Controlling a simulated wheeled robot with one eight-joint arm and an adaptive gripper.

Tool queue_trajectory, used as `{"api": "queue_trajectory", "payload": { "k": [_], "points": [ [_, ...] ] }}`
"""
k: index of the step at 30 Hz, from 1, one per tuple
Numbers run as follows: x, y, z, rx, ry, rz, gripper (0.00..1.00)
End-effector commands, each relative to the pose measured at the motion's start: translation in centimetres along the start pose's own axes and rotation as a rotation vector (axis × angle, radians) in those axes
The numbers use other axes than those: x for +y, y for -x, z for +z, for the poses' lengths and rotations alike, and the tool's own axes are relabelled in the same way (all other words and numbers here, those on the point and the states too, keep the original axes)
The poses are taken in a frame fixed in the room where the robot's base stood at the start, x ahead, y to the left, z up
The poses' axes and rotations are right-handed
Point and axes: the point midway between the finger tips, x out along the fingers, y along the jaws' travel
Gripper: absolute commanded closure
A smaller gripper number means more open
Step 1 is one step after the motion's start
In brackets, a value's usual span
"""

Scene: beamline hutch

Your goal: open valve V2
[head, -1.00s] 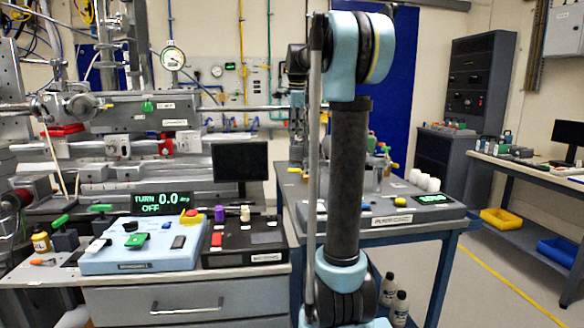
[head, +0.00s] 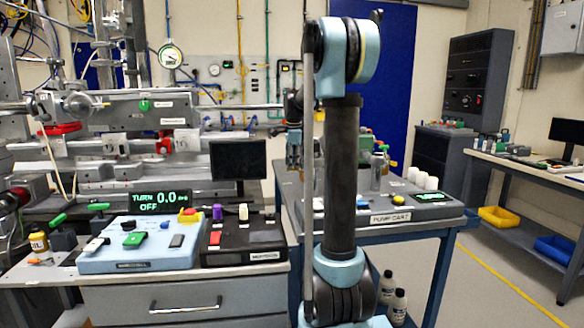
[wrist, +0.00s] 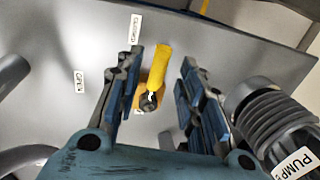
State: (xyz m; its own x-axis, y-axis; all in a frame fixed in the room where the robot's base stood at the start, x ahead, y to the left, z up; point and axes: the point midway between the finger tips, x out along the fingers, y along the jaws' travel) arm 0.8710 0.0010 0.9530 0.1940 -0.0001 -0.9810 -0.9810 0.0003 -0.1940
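In the wrist view a yellow valve lever (wrist: 158,72) on a dark round hub (wrist: 149,101) stands on a grey panel. White labels near it seem to read CLOSED (wrist: 134,30) and OPEN (wrist: 79,82). The lever points up the picture, nearer the CLOSED label. I cannot read V2 on it. My gripper (wrist: 163,80) is open, with its blue-padded fingers on either side of the lever and nothing held. In the head view my gripper (head: 293,150) points down over the pump cart, partly behind my arm; the lever cannot be made out there.
A ribbed metal cylinder (wrist: 276,122) with a PUMP label stands close to the right finger. Another yellow piece (wrist: 204,6) lies at the top edge. The pump cart (head: 390,219) carries white cylinders (head: 422,179) and a display. A bench with control boxes (head: 140,256) stands left.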

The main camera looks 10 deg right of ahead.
Motion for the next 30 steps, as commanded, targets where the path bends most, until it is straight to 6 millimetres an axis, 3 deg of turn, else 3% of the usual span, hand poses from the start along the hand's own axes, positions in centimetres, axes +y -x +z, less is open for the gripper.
{"api": "queue_trajectory", "payload": {
  "k": [6, 14, 19, 30],
  "points": [
    [0.02, -1.29, 0.02, 0.0, 0.0, 0.0, 0.65],
    [0.03, -1.4, 0.03, 0.0, 0.0, 0.0, 0.65],
    [0.03, -1.38, 0.03, 0.0, 0.0, 0.0, 0.98],
    [-0.11, -1.39, 0.78, -0.004, 0.023, -0.001, 1.0]
  ]
}}
